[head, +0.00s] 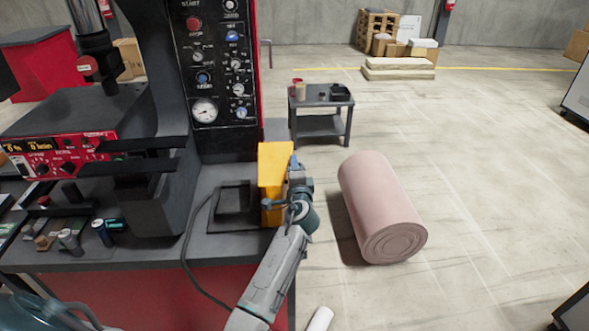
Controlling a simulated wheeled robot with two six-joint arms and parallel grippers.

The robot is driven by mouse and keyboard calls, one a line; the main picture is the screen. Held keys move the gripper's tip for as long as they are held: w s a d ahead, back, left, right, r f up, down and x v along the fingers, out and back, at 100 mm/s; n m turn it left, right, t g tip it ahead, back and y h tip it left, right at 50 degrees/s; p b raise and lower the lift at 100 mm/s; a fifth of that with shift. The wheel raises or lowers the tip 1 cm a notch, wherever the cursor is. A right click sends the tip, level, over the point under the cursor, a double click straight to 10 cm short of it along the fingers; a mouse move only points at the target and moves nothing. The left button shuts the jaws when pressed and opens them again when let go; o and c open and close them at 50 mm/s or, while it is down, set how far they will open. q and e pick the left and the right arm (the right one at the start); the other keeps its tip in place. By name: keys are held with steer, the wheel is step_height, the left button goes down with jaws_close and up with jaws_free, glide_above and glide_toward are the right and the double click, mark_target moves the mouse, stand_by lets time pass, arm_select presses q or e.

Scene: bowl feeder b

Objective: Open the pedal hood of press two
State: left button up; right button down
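A yellow hood (273,172) stands at the right end of the dark bench top, beside a black pedal unit (236,203) with a cable. The pedal unit's top is uncovered in view. The hood appears upright, at the unit's right edge; its hinge is not clear. My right gripper is not in view. The press (217,90) with a black gauge panel rises behind the pedal unit.
A red control box (60,155) and small parts lie on the bench's left. The cable (190,245) hangs over the front edge. A pink roll (382,208) lies on the floor at right, and a small grey table (320,98) stands behind. Open floor lies further right.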

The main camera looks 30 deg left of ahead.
mark_target(282, 183)
arm_select(q)
steer(key=b+v, duration=0.2)
steer(key=v, duration=0.9)
